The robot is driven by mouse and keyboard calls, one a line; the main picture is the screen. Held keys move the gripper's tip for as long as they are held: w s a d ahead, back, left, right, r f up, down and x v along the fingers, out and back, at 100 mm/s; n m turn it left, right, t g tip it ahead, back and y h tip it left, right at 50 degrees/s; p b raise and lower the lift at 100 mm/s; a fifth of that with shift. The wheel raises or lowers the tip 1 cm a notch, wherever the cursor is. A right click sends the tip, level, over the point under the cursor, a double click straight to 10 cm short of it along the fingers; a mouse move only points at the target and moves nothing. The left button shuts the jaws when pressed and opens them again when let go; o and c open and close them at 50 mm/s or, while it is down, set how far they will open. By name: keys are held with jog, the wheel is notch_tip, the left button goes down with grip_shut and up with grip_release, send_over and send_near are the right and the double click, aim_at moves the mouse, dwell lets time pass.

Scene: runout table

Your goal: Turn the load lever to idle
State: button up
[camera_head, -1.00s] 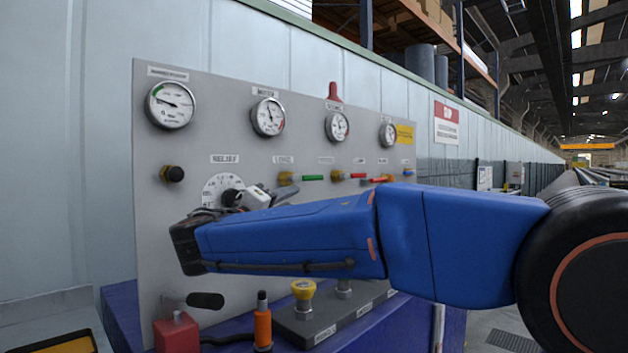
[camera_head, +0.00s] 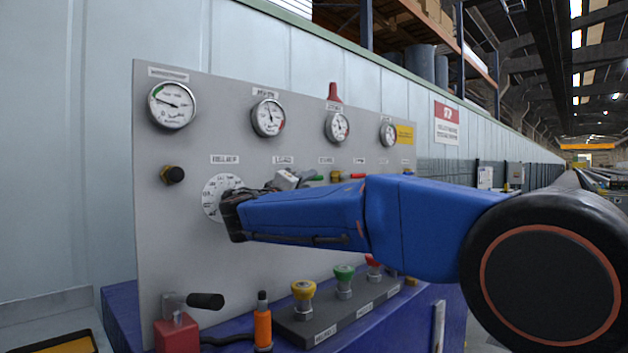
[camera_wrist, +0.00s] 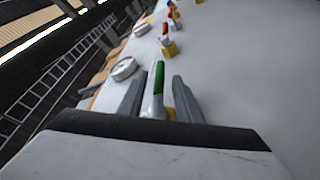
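A round white dial plate (camera_head: 212,199) with several printed marks sits on the grey panel; its middle and right are hidden by my wrist. In the wrist view the green handle (camera_wrist: 159,76) shows between the two grey fingers of my gripper (camera_wrist: 157,95), with gaps on both sides. The fingers are apart. Its brass body is mostly hidden.
More valves with red handles (camera_head: 357,176) follow to the right. Gauges (camera_head: 268,117) line the panel above.

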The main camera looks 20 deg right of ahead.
jog(key=shift+x, duration=2.4)
jog(key=shift+c, duration=0.6)
grip_shut()
